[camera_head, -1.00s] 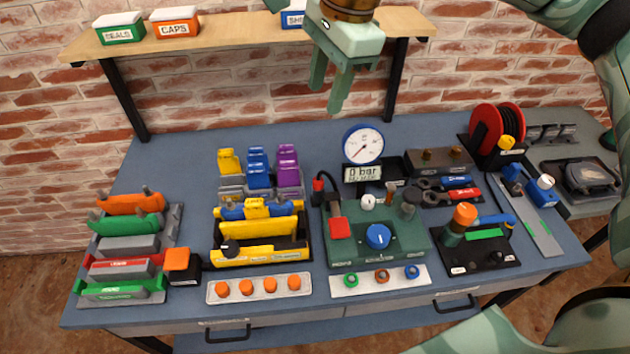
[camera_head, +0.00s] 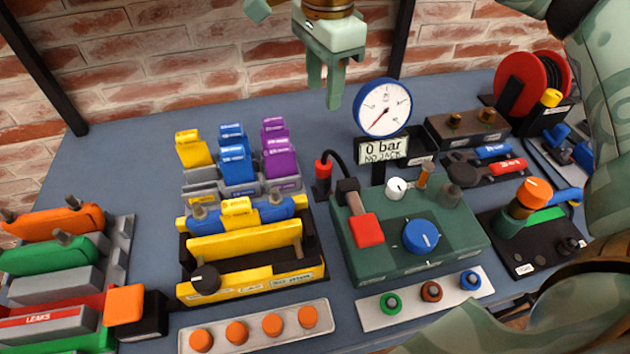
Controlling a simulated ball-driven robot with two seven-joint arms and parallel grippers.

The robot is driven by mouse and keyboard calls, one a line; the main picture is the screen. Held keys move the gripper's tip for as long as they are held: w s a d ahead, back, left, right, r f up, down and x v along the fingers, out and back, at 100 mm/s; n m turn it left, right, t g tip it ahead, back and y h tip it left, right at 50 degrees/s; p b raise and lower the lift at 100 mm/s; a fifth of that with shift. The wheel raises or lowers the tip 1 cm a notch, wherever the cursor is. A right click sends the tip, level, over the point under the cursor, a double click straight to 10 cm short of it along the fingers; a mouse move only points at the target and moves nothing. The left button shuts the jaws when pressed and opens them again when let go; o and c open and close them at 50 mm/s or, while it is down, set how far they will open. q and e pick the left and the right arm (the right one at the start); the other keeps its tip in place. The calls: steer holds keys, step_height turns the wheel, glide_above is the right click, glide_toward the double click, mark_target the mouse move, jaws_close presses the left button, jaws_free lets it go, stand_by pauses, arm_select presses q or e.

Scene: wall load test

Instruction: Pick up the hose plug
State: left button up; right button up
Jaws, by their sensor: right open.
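The hose plug, which I take to be the small red-and-black plug (camera_head: 323,170), stands upright on the bench just left of the green pump box (camera_head: 405,260). A short black hose arches from its top to a black fitting on the box. My right gripper (camera_head: 326,98) hangs from the top of the view, fingers downward, open and empty. In the picture it is above the plug and apart from it; the exact height gap is hard to judge. My left gripper cannot be made out.
A round gauge (camera_head: 383,108) with a "0 bar, NO JACK" display stands just right of the plug. Blue and purple blocks (camera_head: 238,165) and a yellow-black tray (camera_head: 252,285) lie to the left. A red reel (camera_head: 522,82) is at right. The bench behind the plug is bare.

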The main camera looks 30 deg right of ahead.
steer(key=b, duration=0.3)
glide_toward(323, 174)
steer(key=f+b, duration=0.1)
steer(key=f, duration=0.1)
steer(key=w+f+b, duration=0.1)
steer(key=f, duration=0.2)
steer(key=w+f+b, duration=0.1)
steer(key=f+b, duration=0.1)
steer(key=shift+d+f, duration=0.1)
steer(key=shift+f, duration=0.05)
steer(key=f+b, duration=0.1)
steer(key=f, duration=0.1)
steer(key=f+b, duration=0.1)
steer(key=f, duration=0.1)
steer(key=shift+s+d+f+b, duration=0.1)
steer(key=shift+d+b, duration=0.15)
steer(key=shift+b, duration=0.1)
steer(key=shift+f, duration=0.3)
arm_select(q)
step_height(323, 174, down, 9)
steer(key=s+a+g, duration=0.1)
steer(key=s, duration=0.1)
steer(key=shift+s+a+f+m, duration=0.2)
steer(key=shift+s+a+m, duration=0.1)
steer(key=shift+s, duration=0.05)
arm_select(e)
steer(key=shift+r, duration=0.15)
steer(key=c, duration=0.8)
